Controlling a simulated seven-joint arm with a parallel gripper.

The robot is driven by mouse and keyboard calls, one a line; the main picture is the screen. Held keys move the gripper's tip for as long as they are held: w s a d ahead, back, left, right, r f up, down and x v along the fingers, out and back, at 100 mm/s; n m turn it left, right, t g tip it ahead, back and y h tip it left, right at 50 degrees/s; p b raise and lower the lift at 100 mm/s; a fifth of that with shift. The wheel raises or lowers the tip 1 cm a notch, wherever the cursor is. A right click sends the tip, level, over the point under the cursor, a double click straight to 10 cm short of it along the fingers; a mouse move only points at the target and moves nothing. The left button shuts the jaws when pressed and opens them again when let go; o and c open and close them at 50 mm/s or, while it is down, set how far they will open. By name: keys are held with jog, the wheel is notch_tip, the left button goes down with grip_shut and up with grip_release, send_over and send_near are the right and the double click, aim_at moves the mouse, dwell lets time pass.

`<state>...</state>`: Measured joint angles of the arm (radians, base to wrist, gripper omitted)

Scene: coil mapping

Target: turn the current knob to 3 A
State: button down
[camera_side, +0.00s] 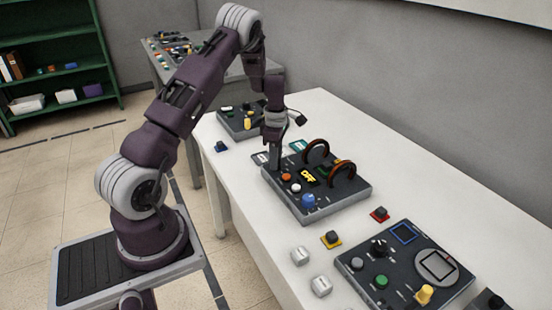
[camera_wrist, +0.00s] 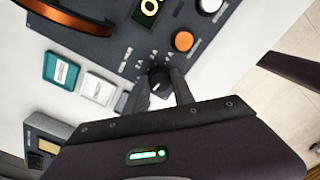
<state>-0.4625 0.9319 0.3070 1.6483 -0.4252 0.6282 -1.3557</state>
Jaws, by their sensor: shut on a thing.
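The current knob (camera_wrist: 160,80) is a small black dial on the dark grey coil panel (camera_side: 325,203). In the wrist view my gripper (camera_wrist: 161,88) has one finger on each side of it and is shut on it. Small white amp marks ring the knob; most are too small to read, and its pointer setting is not clear. In the side view my gripper (camera_side: 272,166) points down at the panel's far left corner, and it hides the knob there.
Another panel (camera_side: 405,270) stands at the front right.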

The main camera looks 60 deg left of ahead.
jog(key=shift+m, duration=0.3)
jog(key=m, duration=0.6)
jog(key=shift+m, duration=0.4)
jog(key=m, duration=0.7)
jog(key=shift+r, duration=0.1)
jog(key=m, duration=0.4)
jog(key=shift+m, duration=0.3)
jog(key=shift+s+m, duration=0.1)
jog(key=shift+m, duration=2.2)
